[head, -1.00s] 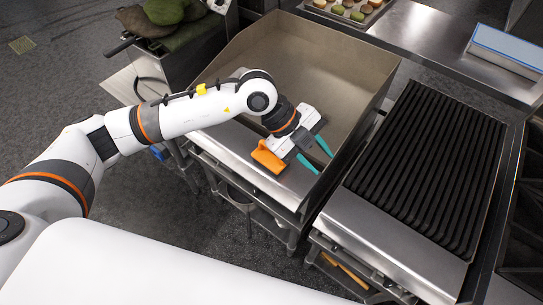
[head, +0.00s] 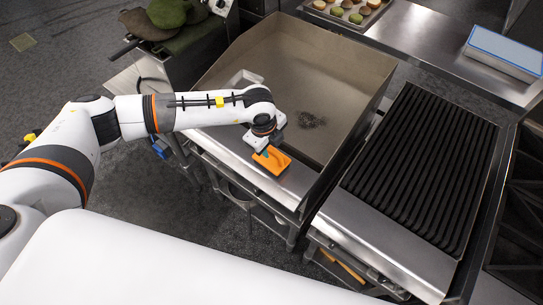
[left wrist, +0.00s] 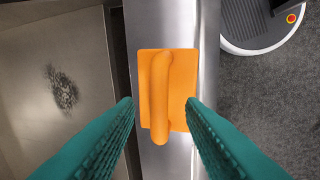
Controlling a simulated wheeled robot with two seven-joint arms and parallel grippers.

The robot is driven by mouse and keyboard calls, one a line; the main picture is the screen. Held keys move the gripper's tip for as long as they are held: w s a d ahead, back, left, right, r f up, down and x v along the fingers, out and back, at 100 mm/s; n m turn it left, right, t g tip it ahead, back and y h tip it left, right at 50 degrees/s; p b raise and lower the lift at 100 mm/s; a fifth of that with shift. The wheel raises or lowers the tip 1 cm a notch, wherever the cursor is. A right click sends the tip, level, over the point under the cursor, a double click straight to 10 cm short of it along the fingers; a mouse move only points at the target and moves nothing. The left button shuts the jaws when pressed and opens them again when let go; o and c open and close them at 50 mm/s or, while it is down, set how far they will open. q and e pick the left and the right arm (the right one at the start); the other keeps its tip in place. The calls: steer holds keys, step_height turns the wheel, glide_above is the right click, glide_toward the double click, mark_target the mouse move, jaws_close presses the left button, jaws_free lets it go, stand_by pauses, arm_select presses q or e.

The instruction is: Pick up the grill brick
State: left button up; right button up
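The grill brick is an orange block with a raised orange handle (head: 274,161) on the steel front ledge of the griddle. In the left wrist view the grill brick (left wrist: 182,88) lies flat on the ledge, its handle running lengthwise. My left gripper (left wrist: 160,112) points down above it, with its teal fingers open, one on each side of the brick. The fingers look apart from the brick; the height gap is hard to tell. In the head view the left gripper (head: 265,146) partly covers the brick's far end. My right gripper is not in view.
The griddle (head: 335,85) has raised steel walls and a dark burnt patch (head: 311,120) on its plate. A black-grated grill (head: 425,165) stands to the right. A tray of pastries (head: 345,12) and a blue-topped box (head: 505,48) sit at the back.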

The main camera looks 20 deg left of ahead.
mark_target(271, 149)
arm_select(q)
steer(key=shift+w+d+f+p, duration=0.1)
steer(key=shift+w+f+p, duration=0.15)
steer(key=shift+f, duration=0.6)
steer(key=shift+w+d+f+p, duration=0.1)
steer(key=shift+f+p, duration=0.1)
steer(key=shift+f, duration=0.65)
jaws_close()
steer(key=shift+r, duration=0.1)
